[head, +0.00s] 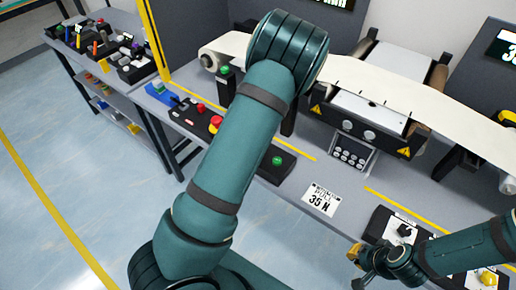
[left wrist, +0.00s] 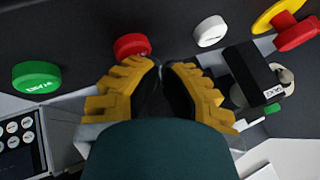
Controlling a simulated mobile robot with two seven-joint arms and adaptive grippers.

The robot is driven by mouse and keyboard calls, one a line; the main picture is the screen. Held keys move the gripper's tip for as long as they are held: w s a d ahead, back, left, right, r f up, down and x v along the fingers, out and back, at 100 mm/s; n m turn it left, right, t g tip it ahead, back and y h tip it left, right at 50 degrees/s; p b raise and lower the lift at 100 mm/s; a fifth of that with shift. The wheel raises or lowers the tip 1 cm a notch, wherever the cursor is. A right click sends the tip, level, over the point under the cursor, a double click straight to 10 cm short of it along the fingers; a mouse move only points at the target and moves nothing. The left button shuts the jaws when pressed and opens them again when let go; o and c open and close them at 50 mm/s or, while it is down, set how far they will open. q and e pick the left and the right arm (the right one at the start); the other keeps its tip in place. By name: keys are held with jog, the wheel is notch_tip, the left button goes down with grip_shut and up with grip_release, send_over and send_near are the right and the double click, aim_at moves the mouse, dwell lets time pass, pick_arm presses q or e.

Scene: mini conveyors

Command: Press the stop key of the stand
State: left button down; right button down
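The stand's black key panel (head: 283,170) lies on the bench, partly covered by my left arm in the head view. Its green key (head: 277,160) shows right of the arm. The red stop key (left wrist: 132,45) shows in the left wrist view, between the green key (left wrist: 38,77) and a white key (left wrist: 210,32); the arm hides it in the head view. My left gripper (left wrist: 165,66) is shut and empty, its tips just beside the red key; I cannot tell whether they touch. My right gripper (head: 354,268) is open and empty at the lower right.
A red emergency knob on a yellow ring (left wrist: 285,20) sits beyond the white key. A paper web (head: 370,80) runs over rollers behind the panel. A label card (head: 321,199) lies on the bench. A side table (head: 110,60) holds several tools.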

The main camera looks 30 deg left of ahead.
pick_arm(q)
jog(key=shift+r+p, duration=0.5)
jog(key=shift+r, duration=0.3)
jog(key=shift+r+p, duration=1.9)
jog(key=shift+r, duration=0.6)
